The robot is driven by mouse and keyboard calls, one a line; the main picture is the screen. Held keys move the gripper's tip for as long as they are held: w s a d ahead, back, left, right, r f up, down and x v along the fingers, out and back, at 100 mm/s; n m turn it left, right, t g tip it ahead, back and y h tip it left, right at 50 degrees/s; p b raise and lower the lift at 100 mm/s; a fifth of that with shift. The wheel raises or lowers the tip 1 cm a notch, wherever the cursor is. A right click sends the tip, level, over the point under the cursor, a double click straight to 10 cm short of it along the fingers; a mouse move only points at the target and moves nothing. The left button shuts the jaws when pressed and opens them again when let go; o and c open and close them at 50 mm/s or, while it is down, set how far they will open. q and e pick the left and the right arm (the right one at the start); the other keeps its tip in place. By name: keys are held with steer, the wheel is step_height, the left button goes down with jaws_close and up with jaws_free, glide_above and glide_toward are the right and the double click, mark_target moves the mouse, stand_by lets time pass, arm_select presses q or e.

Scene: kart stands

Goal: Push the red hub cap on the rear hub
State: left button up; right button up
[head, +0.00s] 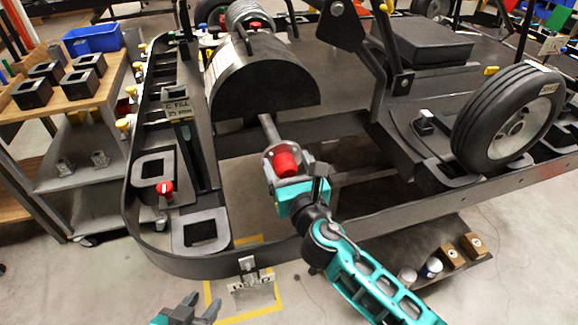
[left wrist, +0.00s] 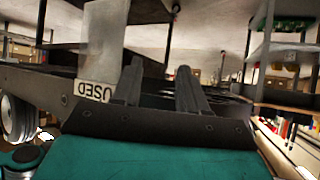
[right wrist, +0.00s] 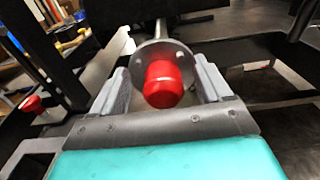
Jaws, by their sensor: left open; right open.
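The red hub cap (head: 286,163) sits at the centre of the round grey rear hub (head: 268,158) at the end of the axle; both also show in the right wrist view, cap (right wrist: 163,84) and hub flange (right wrist: 178,50). How deeply the cap is seated I cannot tell. My right gripper (head: 287,168) is open, with one finger on either side of the cap and gaps beside it in the right wrist view. My left gripper (head: 188,308) is open and empty, low in front of the kart, away from the hub.
The kart's dark frame rail (head: 350,218) runs around the hub area. A wheel (head: 510,118) stands at the right. A red knob (head: 165,188) is on the left frame. A cart with black bins (head: 83,84) and a blue bin (head: 92,39) stands at left.

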steer(key=shift+s+d, duration=0.15)
steer(key=shift+s, duration=0.35)
steer(key=v, duration=1.2)
steer(key=shift+r, duration=0.1)
